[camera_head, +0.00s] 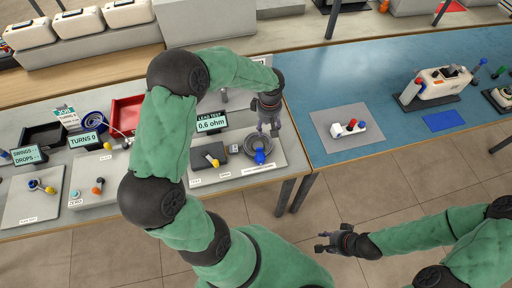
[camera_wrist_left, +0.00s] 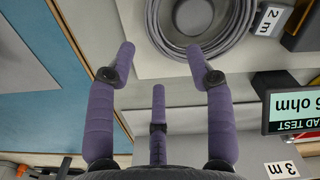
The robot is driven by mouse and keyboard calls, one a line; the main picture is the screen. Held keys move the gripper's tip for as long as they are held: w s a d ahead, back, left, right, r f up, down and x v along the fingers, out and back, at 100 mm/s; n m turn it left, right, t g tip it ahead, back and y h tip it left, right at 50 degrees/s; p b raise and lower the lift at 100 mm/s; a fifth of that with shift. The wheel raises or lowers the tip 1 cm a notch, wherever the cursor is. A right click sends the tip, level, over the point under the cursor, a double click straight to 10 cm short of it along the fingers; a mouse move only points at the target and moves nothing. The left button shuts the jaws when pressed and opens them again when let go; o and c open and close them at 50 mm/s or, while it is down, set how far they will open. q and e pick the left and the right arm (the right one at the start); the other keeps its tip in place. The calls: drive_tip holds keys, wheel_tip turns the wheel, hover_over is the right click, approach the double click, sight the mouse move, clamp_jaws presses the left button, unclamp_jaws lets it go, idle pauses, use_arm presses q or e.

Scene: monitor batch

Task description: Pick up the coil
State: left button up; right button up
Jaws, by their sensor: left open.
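A grey coil of cable (camera_head: 250,146) lies on the right end of the lead-test board, with a blue part (camera_head: 260,156) at its front. The coil also shows at the top of the left wrist view (camera_wrist_left: 228,40), beside a "2 m" label. My left gripper (camera_head: 269,130) is open and empty, above the coil's back right side. In the left wrist view its purple fingers (camera_wrist_left: 160,65) are spread apart, with the coil beyond the tips. They do not touch it as far as I can see. My right gripper (camera_head: 319,241) is empty, with fingers apart, over the floor.
The lead test display (camera_head: 210,122) reads 0.6 ohm beside the coil. A yellow-handled part (camera_head: 211,160) lies left of it. A blue coil (camera_head: 95,121) and a red tray (camera_head: 126,113) stand further left.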

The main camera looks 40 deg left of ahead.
sight(268, 136)
use_arm(q)
drive_tip(key=f, duration=0.2)
drive_tip(key=f+b, duration=0.1)
drive_tip(key=f, duration=0.2)
drive_tip(key=shift+s+d, duration=0.1)
drive_tip(key=shift+d, duration=0.1)
clamp_jaws()
